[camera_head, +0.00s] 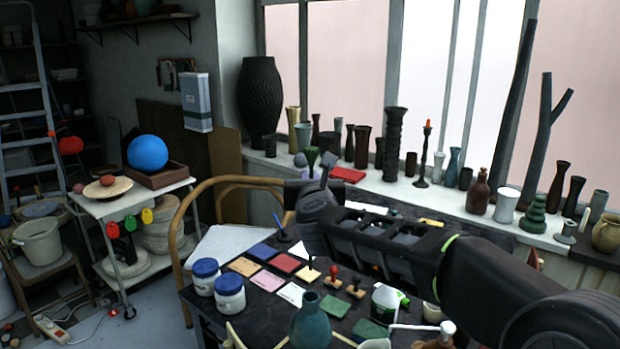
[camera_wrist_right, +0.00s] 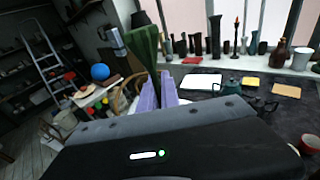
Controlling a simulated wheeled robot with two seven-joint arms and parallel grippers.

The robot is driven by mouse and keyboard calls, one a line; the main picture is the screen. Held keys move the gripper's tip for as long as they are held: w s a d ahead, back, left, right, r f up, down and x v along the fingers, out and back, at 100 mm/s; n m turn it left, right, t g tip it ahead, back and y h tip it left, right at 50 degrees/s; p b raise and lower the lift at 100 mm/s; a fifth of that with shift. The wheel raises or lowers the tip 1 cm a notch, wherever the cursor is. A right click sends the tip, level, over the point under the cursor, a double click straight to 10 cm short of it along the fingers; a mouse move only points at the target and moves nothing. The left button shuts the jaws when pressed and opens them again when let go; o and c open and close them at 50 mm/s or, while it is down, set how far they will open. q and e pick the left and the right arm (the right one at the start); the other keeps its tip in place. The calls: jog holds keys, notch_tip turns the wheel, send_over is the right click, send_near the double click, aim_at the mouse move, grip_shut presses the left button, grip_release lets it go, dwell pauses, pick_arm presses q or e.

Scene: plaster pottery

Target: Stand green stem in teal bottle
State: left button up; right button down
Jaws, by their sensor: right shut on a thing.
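The teal bottle (camera_head: 310,325) stands upright on the dark worktable at the bottom middle of the head view, its lower part cut off by the frame. My right gripper (camera_head: 303,168) is well beyond the bottle and above the table's far side. It is shut on the green stem (camera_head: 312,155), which also shows large in the wrist view (camera_wrist_right: 143,48), rising from between the pale purple fingers (camera_wrist_right: 160,92). The stem is apart from the bottle. My left gripper is not in view.
Two blue-lidded jars (camera_head: 229,293), coloured tiles (camera_head: 262,250) and stamps (camera_head: 333,277) lie left of and behind the bottle. Several vases line the windowsill (camera_head: 430,199). A wooden chair back (camera_head: 190,215) rises at the table's left.

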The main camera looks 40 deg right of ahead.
jog(key=shift+f+b, duration=2)
jog(key=shift+f, duration=0.85)
jog(key=shift+s+a+r, duration=0.15)
jog(key=shift+s, duration=0.05)
jog(key=shift+b, duration=0.3)
jog(key=shift+f+b, duration=0.45)
jog(key=shift+b, duration=0.05)
jog(key=shift+f, duration=0.15)
jog(key=shift+f+b, duration=0.9)
jog(key=shift+b, duration=0.4)
jog(key=shift+f, duration=0.2)
